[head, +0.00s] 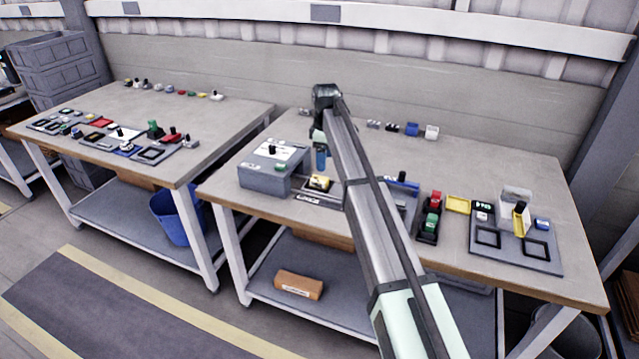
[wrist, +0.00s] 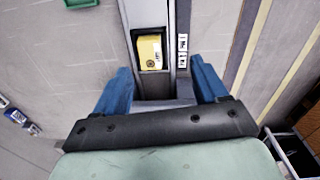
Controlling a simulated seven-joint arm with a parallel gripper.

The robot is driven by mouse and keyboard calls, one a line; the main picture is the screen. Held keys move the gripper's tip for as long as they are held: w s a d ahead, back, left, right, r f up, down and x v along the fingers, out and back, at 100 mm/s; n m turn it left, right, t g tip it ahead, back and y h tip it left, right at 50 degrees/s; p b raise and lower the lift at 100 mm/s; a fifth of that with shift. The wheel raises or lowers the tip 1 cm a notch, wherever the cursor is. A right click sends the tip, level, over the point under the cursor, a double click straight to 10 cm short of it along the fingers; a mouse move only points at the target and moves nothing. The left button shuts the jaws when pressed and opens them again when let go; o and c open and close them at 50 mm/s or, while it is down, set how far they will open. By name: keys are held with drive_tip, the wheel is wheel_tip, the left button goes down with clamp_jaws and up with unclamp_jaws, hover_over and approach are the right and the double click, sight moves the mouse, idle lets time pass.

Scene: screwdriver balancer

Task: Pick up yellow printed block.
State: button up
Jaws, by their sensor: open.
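The yellow printed block (head: 319,182) sits in a dark square recess on the near workbench, to the right of a grey box. In the wrist view the yellow printed block (wrist: 150,52) shows dark print on its upper face and lies within the recess. My gripper (head: 321,165) is above the block, pointing down. In the wrist view my gripper (wrist: 160,72) has two blue fingers spread apart with nothing between them. The block lies ahead of the gap between the fingers, a little left of its middle. I cannot tell the exact height between fingertips and block.
The grey box (head: 265,179) stands close to the left of my gripper. A red and green device (head: 431,217), a yellow tray (head: 458,204) and a grey fixture board (head: 513,256) are to the right. Small parts line the back of the bench. My arm covers the bench middle.

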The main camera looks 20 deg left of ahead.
wheel_tip(320, 180, up, 3)
hover_over(315, 178)
drive_tip(key=shift+m, duration=0.6)
drive_tip(key=f, duration=0.7)
drive_tip(key=shift+s+a+f, duration=0.1)
drive_tip(key=shift+s+f, duration=0.15)
drive_tip(key=shift+f, duration=0.15)
drive_tip(key=shift+w+f, duration=0.15)
drive_tip(key=shift+f, duration=1.25)
drive_tip(key=shift+w+f, duration=0.15)
drive_tip(key=shift+f, duration=1.25)
drive_tip(key=shift+c, duration=0.4)
